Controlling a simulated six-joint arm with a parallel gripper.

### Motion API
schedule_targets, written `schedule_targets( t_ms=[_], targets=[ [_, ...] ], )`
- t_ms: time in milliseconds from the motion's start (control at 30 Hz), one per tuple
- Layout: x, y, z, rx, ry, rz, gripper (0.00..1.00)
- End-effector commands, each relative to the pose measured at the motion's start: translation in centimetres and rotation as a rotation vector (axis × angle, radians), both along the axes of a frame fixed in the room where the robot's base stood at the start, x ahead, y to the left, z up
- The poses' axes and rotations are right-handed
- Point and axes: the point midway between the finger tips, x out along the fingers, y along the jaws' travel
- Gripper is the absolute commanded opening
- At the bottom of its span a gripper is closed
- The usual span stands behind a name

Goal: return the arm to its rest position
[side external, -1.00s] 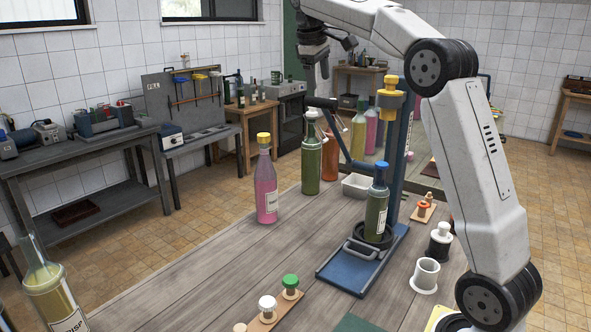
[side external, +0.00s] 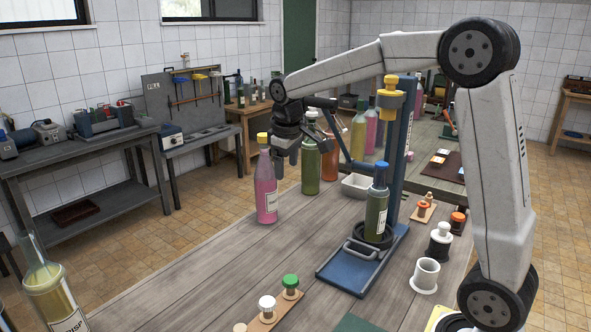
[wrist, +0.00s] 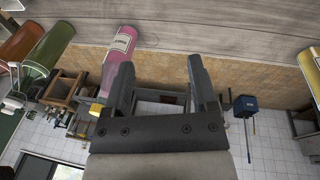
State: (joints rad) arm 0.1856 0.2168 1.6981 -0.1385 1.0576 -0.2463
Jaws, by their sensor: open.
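My gripper (side external: 286,160) hangs over the far left part of the table in the side view, with its jaws pointing down. In the wrist view its two fingers (wrist: 160,88) stand apart with nothing between them. A pink bottle with a yellow cap (side external: 266,188) stands upright just left of the gripper in the side view. It also shows beside the left finger in the wrist view (wrist: 121,48). I cannot tell the exact gap between finger and bottle.
A blue press stand (side external: 335,272) holds a green bottle with a blue cap (side external: 376,215). A green bottle (side external: 311,172) and a white tray (side external: 356,186) are behind the gripper. A stopper rack (side external: 276,311) lies in front. The table's left middle is clear.

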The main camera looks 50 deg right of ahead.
Motion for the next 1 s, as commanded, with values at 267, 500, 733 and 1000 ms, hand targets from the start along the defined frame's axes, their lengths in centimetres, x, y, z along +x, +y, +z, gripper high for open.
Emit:
schedule_targets(
  t_ms=[267,500,733,1000],
  targets=[
    [-3.7,4.1,-6.0,0.059,-0.031,-0.01,0.74],
    [-8.0,7.2,-10.7,0.107,-0.056,-0.035,0.74],
    [-12.9,9.4,-14.5,0.148,-0.077,-0.069,0.74],
    [-16.3,10.5,-16.6,0.17,-0.092,-0.097,0.74]
  ],
)
